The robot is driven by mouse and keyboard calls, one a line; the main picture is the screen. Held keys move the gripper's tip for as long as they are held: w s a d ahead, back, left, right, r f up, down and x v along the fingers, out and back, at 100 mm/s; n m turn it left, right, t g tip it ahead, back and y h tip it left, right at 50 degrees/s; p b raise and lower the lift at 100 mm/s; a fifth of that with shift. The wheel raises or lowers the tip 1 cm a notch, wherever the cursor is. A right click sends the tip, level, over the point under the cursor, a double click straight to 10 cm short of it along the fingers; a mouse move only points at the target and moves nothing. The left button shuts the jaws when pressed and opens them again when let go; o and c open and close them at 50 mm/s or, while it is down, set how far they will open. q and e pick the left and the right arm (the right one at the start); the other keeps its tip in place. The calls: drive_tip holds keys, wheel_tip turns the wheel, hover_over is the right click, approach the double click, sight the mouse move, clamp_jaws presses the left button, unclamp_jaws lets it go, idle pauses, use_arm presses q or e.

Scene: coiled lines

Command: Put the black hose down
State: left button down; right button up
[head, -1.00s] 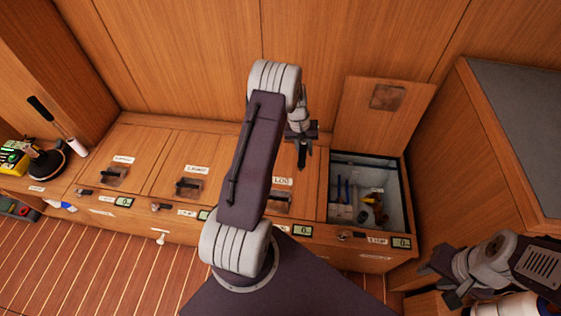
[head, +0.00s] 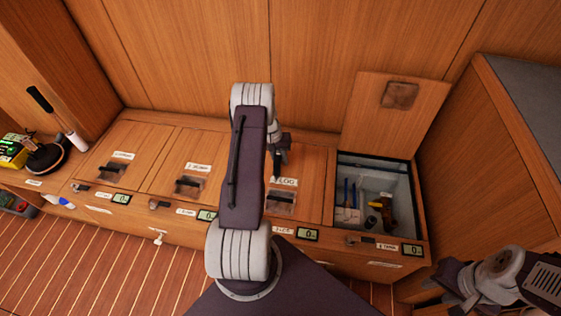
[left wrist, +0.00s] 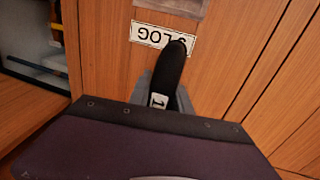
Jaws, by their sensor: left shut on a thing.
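My left gripper (head: 279,150) is shut on the black hose and holds it over the closed locker lid labelled LOG (head: 310,180). The hose (left wrist: 172,68) shows in the left wrist view as a rounded black end with a small white numbered tag, pointing across the LOG label. In the head view only a short dark piece of it shows below the gripper; my arm hides part of the area. Whether it touches the lid I cannot tell. My right gripper (head: 448,287) is at the lower right, away from the hose; its jaw opening is unclear.
Right of the LOG lid is an open locker (head: 412,195) with blue, yellow and dark items inside; its raised lid (head: 393,115) leans back. More closed lids (head: 190,165) run left. A black round-based tool (head: 43,157) and yellow box (head: 13,152) stand far left.

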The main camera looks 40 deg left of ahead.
use_arm(q)
drive_tip(key=shift+r, duration=0.15)
drive_tip(key=c, duration=1.2)
unclamp_jaws()
